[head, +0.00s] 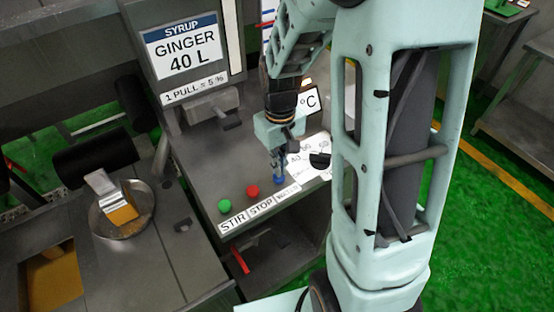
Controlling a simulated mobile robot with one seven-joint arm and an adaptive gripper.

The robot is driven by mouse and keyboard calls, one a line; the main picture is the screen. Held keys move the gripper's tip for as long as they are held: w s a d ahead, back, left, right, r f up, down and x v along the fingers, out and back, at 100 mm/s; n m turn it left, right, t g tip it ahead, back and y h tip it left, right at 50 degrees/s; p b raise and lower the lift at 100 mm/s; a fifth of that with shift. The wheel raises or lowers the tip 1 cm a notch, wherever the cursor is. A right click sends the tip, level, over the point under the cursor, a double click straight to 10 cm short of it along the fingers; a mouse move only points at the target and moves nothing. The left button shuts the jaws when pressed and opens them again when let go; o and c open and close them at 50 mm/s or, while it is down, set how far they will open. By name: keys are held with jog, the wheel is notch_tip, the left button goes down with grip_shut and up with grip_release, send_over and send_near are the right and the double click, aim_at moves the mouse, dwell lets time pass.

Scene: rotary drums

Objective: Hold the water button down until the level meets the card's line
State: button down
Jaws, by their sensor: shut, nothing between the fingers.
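My gripper (279,174) is shut and points down at the blue button (280,181) on the grey control panel. Its tips are at or just over the button; I cannot tell whether they press it. The label strip (258,208) in front reads STIR, STOP and a third word too small to read. A white card (305,160) lies on the panel right of my gripper. It is partly covered by my arm, and its writing is mostly unreadable. I cannot make out a water level; a marked white strip (267,18) shows only partly behind my arm.
A red button (252,191) and a green button (224,206) sit left of the blue one. A syrup dispenser sign (182,50) reads GINGER 40 L. A round pan (124,214) with a scoop stands at left. A red handle (240,260) is below the panel.

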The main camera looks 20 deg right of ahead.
jog(key=shift+f, duration=0.55)
